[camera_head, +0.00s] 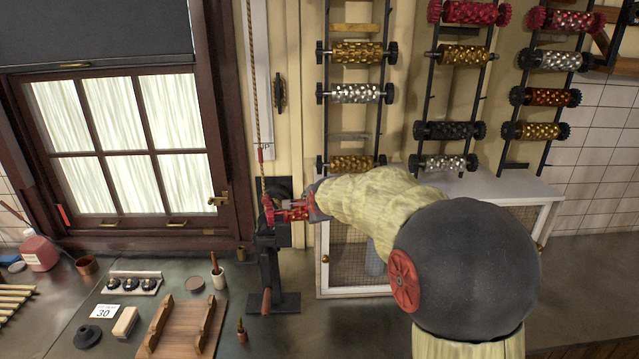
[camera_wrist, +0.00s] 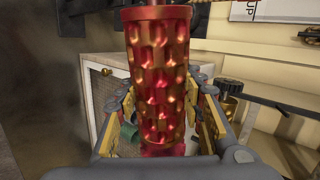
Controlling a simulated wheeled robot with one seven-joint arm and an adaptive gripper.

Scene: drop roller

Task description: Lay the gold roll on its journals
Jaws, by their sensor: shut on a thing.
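My gripper (camera_head: 306,208) is shut on a red dimpled roll (camera_head: 292,213) with a red gear at its left end. In the wrist view the red roll (camera_wrist: 158,75) stands lengthwise between the two fingers. The roll is beside the top of a black hand-cranked machine (camera_head: 270,268) on the bench; I cannot tell whether it touches it. Gold rolls hang on the wall racks: one at the upper left (camera_head: 360,52), one on the middle rack (camera_head: 465,55) and one low on the left rack (camera_head: 350,163). My arm hides part of the racks' lower area.
A wooden cradle (camera_head: 206,318) with two notched rails lies on the bench, apparently empty. A rope (camera_head: 254,90) hangs just above the machine. A white mesh-front cabinet (camera_head: 340,265) stands behind my arm. Small pots, a red bottle (camera_head: 38,250) and a "30" card (camera_head: 103,312) occupy the bench's left.

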